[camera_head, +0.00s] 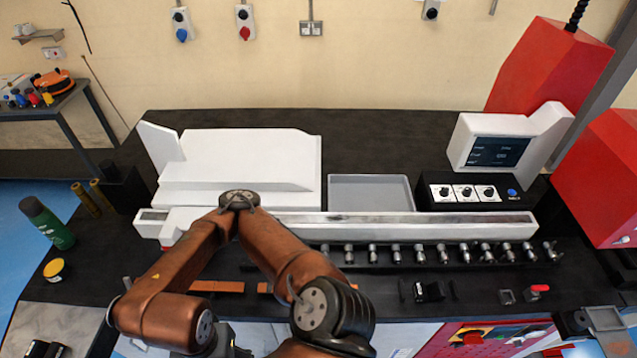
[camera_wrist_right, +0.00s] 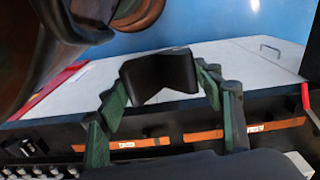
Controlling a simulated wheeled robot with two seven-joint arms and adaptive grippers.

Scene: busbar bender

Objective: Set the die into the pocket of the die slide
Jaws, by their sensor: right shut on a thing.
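The die (camera_wrist_right: 160,76), a black block with a V-shaped notch, is held between the green fingers of my right gripper (camera_wrist_right: 160,88) in the right wrist view. The fingers are shut on its two sides, and the die looks tilted in that view. In the head view one brown arm of mine reaches up to the long rail and folds back down to the left; the die and the fingertips are hidden there. The white bender (camera_head: 245,160) with its long white rail (camera_head: 400,222) stands across the table. I cannot make out the die slide's pocket. My left gripper is not in view.
A grey tray (camera_head: 370,193) stands behind the rail, with a screen (camera_head: 497,150) and a knob box (camera_head: 475,192) to its right. Several metal pegs (camera_head: 420,253) line the rail's front. Copper strips (camera_head: 216,287) lie near the front edge. A green bottle (camera_head: 50,226) is at left.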

